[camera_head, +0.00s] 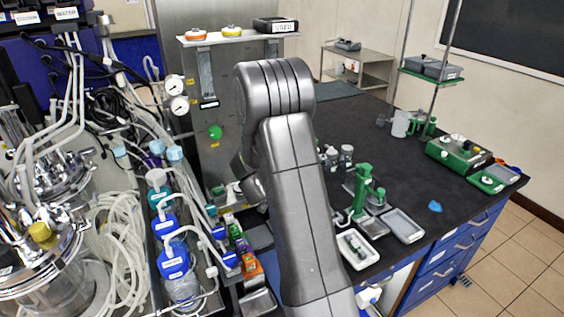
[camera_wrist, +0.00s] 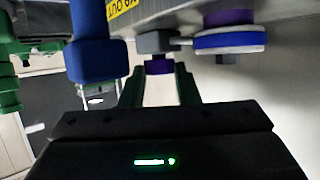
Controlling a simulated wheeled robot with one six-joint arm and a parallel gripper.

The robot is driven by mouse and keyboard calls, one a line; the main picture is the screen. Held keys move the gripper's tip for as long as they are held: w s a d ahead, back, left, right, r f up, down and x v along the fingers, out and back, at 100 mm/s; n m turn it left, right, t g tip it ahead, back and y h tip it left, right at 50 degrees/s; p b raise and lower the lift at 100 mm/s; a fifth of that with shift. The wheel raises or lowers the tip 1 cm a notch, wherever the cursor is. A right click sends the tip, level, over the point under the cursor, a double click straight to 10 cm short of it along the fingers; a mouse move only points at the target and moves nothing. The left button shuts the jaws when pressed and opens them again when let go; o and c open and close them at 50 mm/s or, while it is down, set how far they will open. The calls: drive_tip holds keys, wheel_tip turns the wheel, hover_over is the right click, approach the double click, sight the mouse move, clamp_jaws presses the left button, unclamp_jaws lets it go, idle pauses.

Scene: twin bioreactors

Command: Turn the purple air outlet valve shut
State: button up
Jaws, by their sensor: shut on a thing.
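The purple valve (camera_wrist: 158,66) shows in the wrist view as a small purple piece under a grey block (camera_wrist: 156,42). My gripper (camera_wrist: 158,78) has its two green fingers on either side of this piece and is shut on it. How far the valve is turned is hard to tell, since the fingers and the dark gripper body cover much of it. In the head view my own arm hides the gripper and this valve.
A blue and white disc (camera_wrist: 230,40) is close on the right in the wrist view, and a blue cylinder (camera_wrist: 92,55) is close on the left. In the head view, glass vessels and looped tubing (camera_head: 125,235) crowd the left. The dark bench (camera_head: 365,130) extends right.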

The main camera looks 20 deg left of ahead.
drive_tip(key=shift+a+r+m+h+p, duration=0.15)
drive_tip(key=shift+a+m+h+p, duration=0.1)
drive_tip(key=shift+m+h+p, duration=0.75)
drive_tip(key=shift+a+m+g+h, duration=0.25)
drive_tip(key=shift+m+g+h, duration=0.15)
drive_tip(key=shift+m+h, duration=0.95)
drive_tip(key=shift+h, duration=0.35)
drive_tip(key=o, duration=1)
drive_tip(key=shift+c, duration=0.2)
drive_tip(key=shift+b+v, duration=0.7)
drive_tip(key=shift+v, duration=3)
